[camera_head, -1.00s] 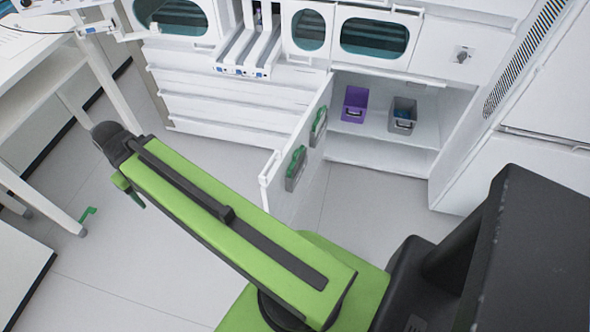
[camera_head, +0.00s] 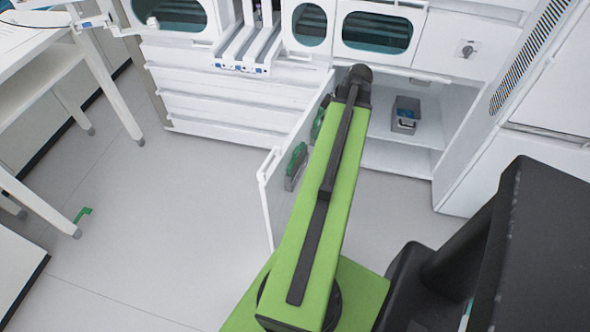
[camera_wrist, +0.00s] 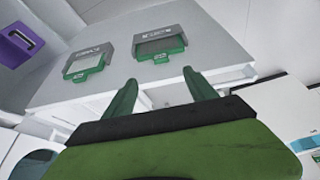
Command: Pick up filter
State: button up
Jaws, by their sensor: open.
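Two grey holders with green handles, likely the filters, are mounted on the inner face of the open cabinet door (camera_head: 270,195). One is nearer (camera_head: 296,165); the other (camera_head: 317,122) is partly hidden behind my arm. In the wrist view they show side by side, a left one (camera_wrist: 88,62) and a right one (camera_wrist: 160,45), beyond my fingertips. My gripper (camera_wrist: 161,84) has its two green fingers spread and nothing between them. The fingers appear below the right holder, apart from it. The gripper is hidden in the head view.
The cabinet shelf holds a grey bin (camera_head: 405,115) with something blue inside. A purple bin (camera_wrist: 18,45) shows at the wrist view's left edge. A white table (camera_head: 60,60) stands at the left.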

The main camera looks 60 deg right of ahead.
jog(key=b, duration=1.1)
send_near(298, 152)
notch_tip(298, 152, down, 3)
jog(key=shift+w+d, duration=0.1)
jog(key=shift+w, duration=0.15)
jog(key=b+x, duration=0.5)
jog(key=shift+w, duration=0.3)
jog(key=shift+r, duration=0.1)
jog(key=shift+c, duration=0.2)
grip_shut()
